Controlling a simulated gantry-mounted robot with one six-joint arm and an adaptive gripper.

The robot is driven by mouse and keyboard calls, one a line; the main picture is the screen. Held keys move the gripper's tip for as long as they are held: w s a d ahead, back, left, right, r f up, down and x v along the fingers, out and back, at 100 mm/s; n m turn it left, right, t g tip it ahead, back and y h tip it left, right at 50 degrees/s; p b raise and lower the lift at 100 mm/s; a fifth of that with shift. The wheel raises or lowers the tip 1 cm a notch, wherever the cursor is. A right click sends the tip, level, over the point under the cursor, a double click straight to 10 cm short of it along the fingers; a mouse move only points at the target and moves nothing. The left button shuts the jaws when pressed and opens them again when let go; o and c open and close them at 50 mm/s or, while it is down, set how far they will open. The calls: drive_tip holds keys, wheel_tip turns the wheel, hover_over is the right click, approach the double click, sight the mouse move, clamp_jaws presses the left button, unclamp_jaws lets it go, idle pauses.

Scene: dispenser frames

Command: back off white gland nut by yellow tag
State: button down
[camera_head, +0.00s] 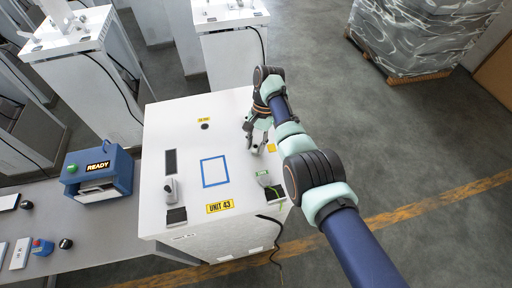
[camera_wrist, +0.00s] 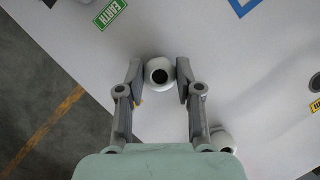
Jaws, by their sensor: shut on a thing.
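My gripper (camera_wrist: 160,78) is shut on a white gland nut (camera_wrist: 159,71), with a finger on each side of the nut. The nut is round with a dark opening facing the wrist camera. A second white round fitting (camera_wrist: 222,141) lies partly hidden beside the gripper's right finger. A yellow tag (camera_head: 271,147) shows beside my gripper (camera_head: 255,146) on the cabinet top in the head view. In the wrist view only a yellow sliver shows by the left finger. In the head view the gripper hides the nut.
The white cabinet top (camera_head: 225,145) carries a blue square outline (camera_head: 214,171), a UNIT 43 label (camera_head: 220,206), a white lever (camera_head: 170,190) and a green EARTH label (camera_wrist: 110,14). A blue READY box (camera_head: 98,174) stands on the bench at left. Grey floor is open at right.

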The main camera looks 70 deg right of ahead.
drive_tip(key=n+g+b, duration=0.1)
drive_tip(key=n+b, duration=0.2)
drive_tip(key=n, duration=0.1)
drive_tip(key=shift+f+n+g+b, duration=0.15)
drive_tip(key=shift+n+g+b, duration=0.15)
drive_tip(key=shift+g+b, duration=0.1)
drive_tip(key=n+g+h+b, duration=0.1)
drive_tip(key=n, duration=0.2)
drive_tip(key=shift+w+n, duration=0.1)
drive_tip(key=shift+n, duration=0.2)
drive_tip(key=n, duration=0.1)
drive_tip(key=n+g+p, duration=0.1)
drive_tip(key=shift+r+n+h, duration=0.3)
drive_tip(key=shift+n+h, duration=0.1)
drive_tip(key=n+p, duration=0.2)
drive_tip(key=shift+a+r+n+g+h+p, duration=0.1)
drive_tip(key=shift+r+n+g+h+p, duration=0.05)
drive_tip(key=shift+n+g+h+p, duration=0.2)
drive_tip(key=shift+n+h+p, duration=0.45)
drive_tip(key=shift+n+p, duration=0.4)
drive_tip(key=shift+p, duration=0.35)
drive_tip(key=shift+f+n+h+p, duration=0.2)
drive_tip(key=shift+n+h+p, duration=0.1)
drive_tip(key=shift+n+p, duration=0.3)
drive_tip(key=shift+f, duration=0.1)
